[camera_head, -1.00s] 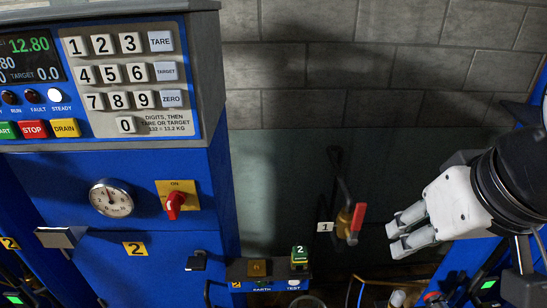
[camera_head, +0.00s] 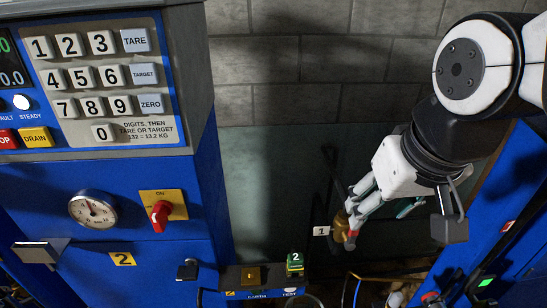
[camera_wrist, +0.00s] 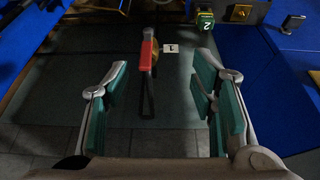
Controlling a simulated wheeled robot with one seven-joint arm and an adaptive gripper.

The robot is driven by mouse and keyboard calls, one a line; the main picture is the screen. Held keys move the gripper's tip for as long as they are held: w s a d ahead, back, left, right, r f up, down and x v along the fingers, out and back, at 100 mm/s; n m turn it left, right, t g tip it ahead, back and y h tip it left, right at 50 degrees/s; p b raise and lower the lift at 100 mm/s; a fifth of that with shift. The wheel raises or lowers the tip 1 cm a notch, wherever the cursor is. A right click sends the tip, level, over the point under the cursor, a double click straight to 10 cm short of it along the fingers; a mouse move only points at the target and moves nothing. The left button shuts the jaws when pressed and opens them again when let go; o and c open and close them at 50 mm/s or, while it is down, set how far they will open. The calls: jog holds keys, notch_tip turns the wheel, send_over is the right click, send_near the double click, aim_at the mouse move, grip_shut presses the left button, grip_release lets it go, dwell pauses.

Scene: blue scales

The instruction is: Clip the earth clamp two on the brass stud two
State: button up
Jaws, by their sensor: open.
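My gripper (camera_head: 362,203) is open. In the wrist view its two teal-padded fingers (camera_wrist: 160,75) are wide apart with nothing held. A square brass piece (camera_head: 251,276) is on the ledge marked EARTH, beside a green block numbered 2 (camera_head: 295,263). I cannot tell whether the brass piece is stud two. I cannot make out earth clamp two.
The blue scale cabinet (camera_head: 140,190) with keypad, gauge and red switch (camera_head: 161,215) stands at left. A white plate marked 1 (camera_head: 321,231) is beside the valve. Another blue panel (camera_head: 500,215) stands at right. Cables and hoses lie low between them.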

jog(key=w+a+f+g+p, duration=0.2)
jog(key=w+a+f, duration=0.3)
jog(key=w+f, duration=0.15)
jog(key=g, duration=0.2)
send_over(296, 256)
notch_tip(296, 256, down, 9)
jog(key=shift+d+r+p, duration=0.1)
jog(key=shift+d+p, duration=0.05)
jog(key=shift+p, duration=0.15)
jog(key=shift+a+f, duration=0.2)
jog(key=shift+f, duration=0.2)
jog(key=shift+f+b, duration=2.55)
jog(key=shift+f, duration=1.95)
grip_shut()
jog(key=shift+r+p, duration=0.2)
jog(key=shift+p, duration=0.1)
